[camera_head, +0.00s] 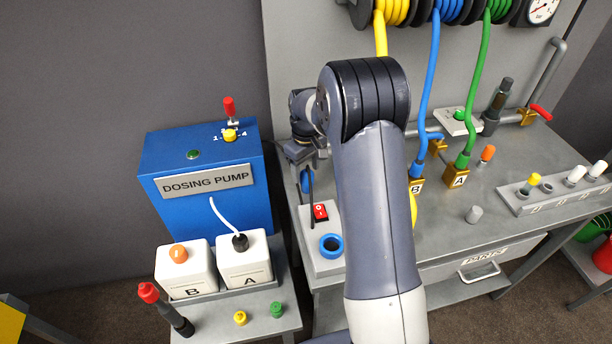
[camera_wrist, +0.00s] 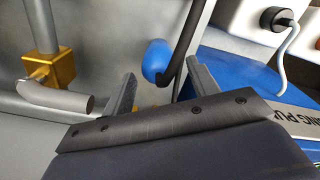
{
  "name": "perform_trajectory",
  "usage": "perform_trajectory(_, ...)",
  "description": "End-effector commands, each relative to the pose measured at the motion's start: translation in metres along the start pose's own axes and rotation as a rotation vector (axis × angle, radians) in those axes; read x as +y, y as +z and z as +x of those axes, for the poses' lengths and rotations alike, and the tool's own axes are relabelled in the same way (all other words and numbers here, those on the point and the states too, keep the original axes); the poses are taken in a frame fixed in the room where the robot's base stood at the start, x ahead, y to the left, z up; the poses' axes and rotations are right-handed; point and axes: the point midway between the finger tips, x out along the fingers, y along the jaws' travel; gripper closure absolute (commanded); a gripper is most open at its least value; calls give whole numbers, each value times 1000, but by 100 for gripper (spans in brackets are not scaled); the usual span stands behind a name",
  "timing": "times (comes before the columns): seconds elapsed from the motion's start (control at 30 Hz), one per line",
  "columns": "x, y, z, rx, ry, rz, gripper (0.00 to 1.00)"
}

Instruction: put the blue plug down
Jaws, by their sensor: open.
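The blue plug (camera_wrist: 155,60), with a black cord (camera_wrist: 185,45) running from it, shows just beyond and between my fingertips in the wrist view. In the head view a small part of the blue plug (camera_head: 306,181) shows right below my gripper (camera_head: 301,163), at the left edge of the workbench. My gripper (camera_wrist: 160,73) is open, with one finger on each side of the plug's line. I cannot tell whether a finger touches the plug or what the plug rests on. A blue ring-shaped socket (camera_head: 330,246) sits on a grey box with a red switch (camera_head: 320,212).
The blue dosing pump (camera_head: 205,215) stands close on the left, with white canisters (camera_head: 185,268) before it. Brass fittings (camera_head: 416,185) with blue and green hoses stand to the right. A grey rack (camera_head: 555,190) holds several plugs. My forearm hides part of the bench.

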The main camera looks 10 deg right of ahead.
Motion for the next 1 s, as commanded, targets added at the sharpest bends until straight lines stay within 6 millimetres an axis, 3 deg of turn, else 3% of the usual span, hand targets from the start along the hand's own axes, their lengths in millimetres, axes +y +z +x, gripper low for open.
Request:
perform_trajectory(0.2,0,-1,-49,5,3,0,44)
perform_trajectory(0.4,0,-1,-78,2,1,0,44)
perform_trajectory(0.63,0,0,-88,0,0,0,44)
perform_trajectory(1.0,0,0,-82,-3,-2,0,44)
